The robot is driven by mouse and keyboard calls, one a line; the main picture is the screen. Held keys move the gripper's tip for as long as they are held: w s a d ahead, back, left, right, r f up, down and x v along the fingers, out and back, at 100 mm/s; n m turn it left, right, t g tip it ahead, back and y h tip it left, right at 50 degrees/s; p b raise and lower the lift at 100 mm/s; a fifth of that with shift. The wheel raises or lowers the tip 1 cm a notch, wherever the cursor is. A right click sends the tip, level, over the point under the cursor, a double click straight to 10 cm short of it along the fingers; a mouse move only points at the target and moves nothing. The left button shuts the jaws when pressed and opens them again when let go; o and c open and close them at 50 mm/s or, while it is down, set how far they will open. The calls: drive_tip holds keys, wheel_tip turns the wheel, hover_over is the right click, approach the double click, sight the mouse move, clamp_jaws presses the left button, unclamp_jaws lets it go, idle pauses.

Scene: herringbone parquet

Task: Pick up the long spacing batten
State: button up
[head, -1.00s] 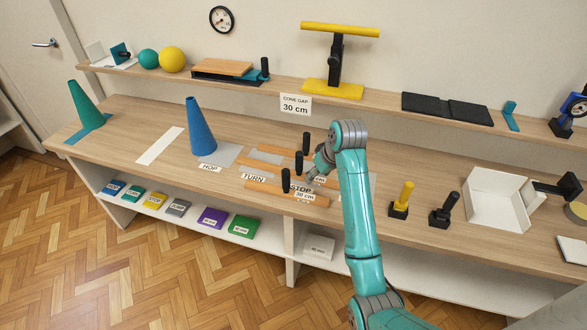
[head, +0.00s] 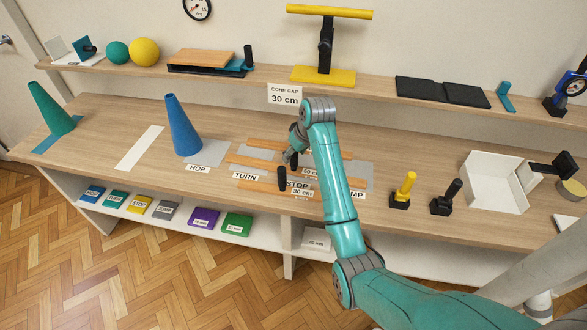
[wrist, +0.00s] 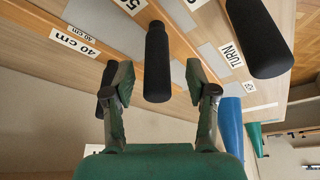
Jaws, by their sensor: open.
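Several wooden battens with upright black handles lie side by side on the bench. The batten with the partly hidden 50 cm label (wrist: 180,40) looks like the long one, though its full length is hidden. Its black handle (wrist: 157,60) stands in the middle of the wrist view. My gripper (wrist: 158,78) is open, with one finger on each side of that handle and a gap on both sides. In the head view my gripper (head: 291,156) is over the battens and hides parts of them.
The 40 cm batten's label (wrist: 75,40) is to the left in the wrist view. Another black handle (wrist: 262,40) stands close on the right. A blue cone (head: 182,127) is left of the battens; yellow and black upright handles (head: 404,190) stand to their right.

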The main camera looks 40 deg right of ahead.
sight(292, 159)
drive_tip(key=shift+x, duration=2.35)
drive_tip(key=shift+d, duration=0.15)
clamp_jaws()
